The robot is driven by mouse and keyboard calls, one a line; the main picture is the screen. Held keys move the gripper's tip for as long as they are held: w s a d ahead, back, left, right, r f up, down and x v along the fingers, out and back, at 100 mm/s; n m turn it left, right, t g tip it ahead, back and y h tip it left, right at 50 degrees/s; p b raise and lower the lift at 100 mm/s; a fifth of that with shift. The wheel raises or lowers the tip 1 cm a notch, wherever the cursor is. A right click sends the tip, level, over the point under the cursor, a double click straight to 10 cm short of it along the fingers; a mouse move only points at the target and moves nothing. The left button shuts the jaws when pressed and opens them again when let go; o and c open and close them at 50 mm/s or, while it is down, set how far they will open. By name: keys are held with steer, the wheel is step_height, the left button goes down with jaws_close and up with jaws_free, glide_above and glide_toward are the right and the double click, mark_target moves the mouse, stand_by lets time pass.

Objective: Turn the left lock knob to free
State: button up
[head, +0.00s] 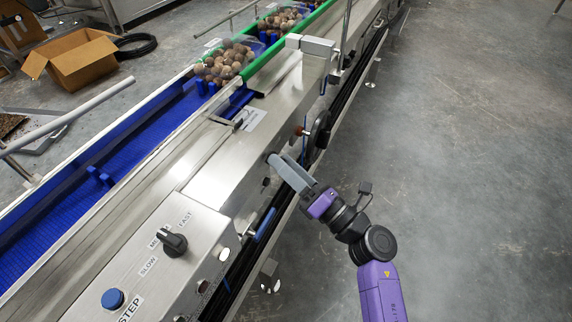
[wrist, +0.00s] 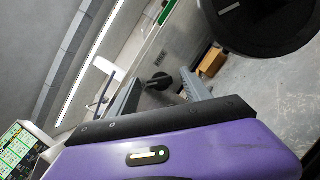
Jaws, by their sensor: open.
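A small black knob (wrist: 158,81) on a short stem stands out from the metal side in the wrist view. It appears between the two grey fingers of my gripper (wrist: 160,77), a little beyond their tips. I see no contact. In the head view my gripper (head: 277,161) is beside the conveyor's right side, its fingers pointing up and left at the metal frame. The fingers are apart and empty. The knob is not clear in the head view, and I cannot read its lock position.
A black handwheel (head: 319,131) is just beyond my gripper; it looms large in the wrist view (wrist: 262,22). A control panel (head: 150,290) with a speed dial (head: 174,242) is nearer. Filled clear trays (head: 224,62) sit on the blue belt. Floor at right is clear.

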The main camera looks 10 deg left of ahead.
steer(key=shift+c, duration=0.5)
jaws_close()
steer(key=shift+r+p, duration=0.15)
steer(key=shift+p, duration=0.45)
steer(key=m+g+h+p, duration=0.1)
steer(key=m+p, duration=0.4)
steer(key=p, duration=0.5)
steer(key=m+g+h+p, duration=0.1)
steer(key=m+h+p, duration=0.1)
steer(key=m+p, duration=0.4)
steer(key=m+g+h+p, duration=0.1)
steer(key=m+p, duration=0.5)
steer(key=p, duration=0.9)
steer(key=shift+r+g+h, duration=0.25)
steer(key=shift+g+h, duration=0.15)
steer(key=shift+h, duration=0.2)
steer(key=shift+f, duration=0.1)
